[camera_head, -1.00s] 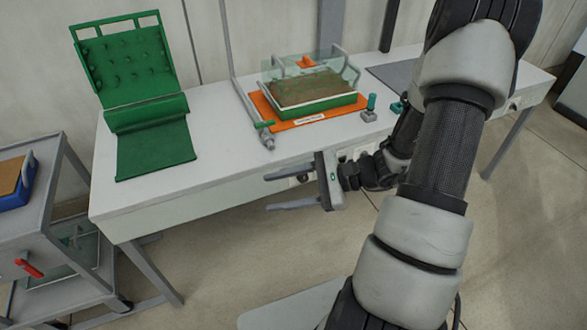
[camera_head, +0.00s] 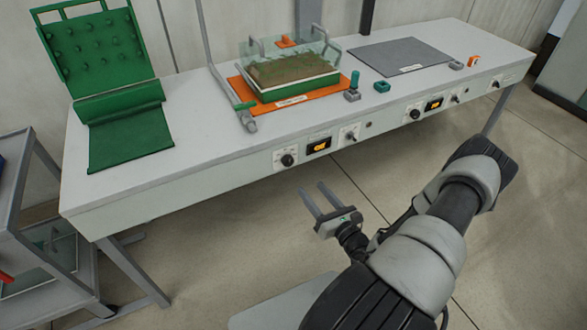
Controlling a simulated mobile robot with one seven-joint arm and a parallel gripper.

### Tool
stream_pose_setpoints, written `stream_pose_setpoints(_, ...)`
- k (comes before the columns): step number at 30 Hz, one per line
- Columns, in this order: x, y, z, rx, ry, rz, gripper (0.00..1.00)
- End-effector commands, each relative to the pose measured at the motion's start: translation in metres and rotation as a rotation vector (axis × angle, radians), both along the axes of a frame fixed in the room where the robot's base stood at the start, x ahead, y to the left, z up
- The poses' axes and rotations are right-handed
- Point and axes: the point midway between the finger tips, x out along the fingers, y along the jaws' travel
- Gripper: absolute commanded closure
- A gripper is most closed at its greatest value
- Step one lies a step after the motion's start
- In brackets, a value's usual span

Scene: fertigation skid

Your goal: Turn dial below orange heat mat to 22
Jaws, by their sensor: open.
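The orange heat mat (camera_head: 236,86) lies on the white bench, with a green, clear-lidded tray of soil (camera_head: 292,80) on it. On the bench's front panel below the mat is a black dial (camera_head: 287,160) on a white plate. To its right is a display (camera_head: 318,145) with glowing orange digits too small to read for certain. The dial's pointer setting is too small to tell. My gripper (camera_head: 318,202) is open and empty, in front of the panel, below and right of the dial, its two fingers pointing up and left, apart from the dial.
A toggle switch (camera_head: 351,135) sits right of the display. A second dial (camera_head: 415,114), display (camera_head: 433,104) and switch are farther right, below a grey mat (camera_head: 398,55). A grey cart (camera_head: 40,245) stands at left. Floor before the bench is open.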

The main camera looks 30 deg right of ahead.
Motion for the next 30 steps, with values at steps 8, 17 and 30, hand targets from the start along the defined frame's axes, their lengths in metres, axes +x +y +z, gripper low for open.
stream_pose_setpoints(8, 0.063, 0.006, 0.0, -0.002, -0.003, 0.002, 0.52)
stream_pose_setpoints(17, 0.111, 0.01, 0.0, -0.002, -0.001, 0.003, 0.52)
stream_pose_setpoints(30, 0.123, 0.011, 0.001, 0.0, 0.0, 0.002, 0.52)
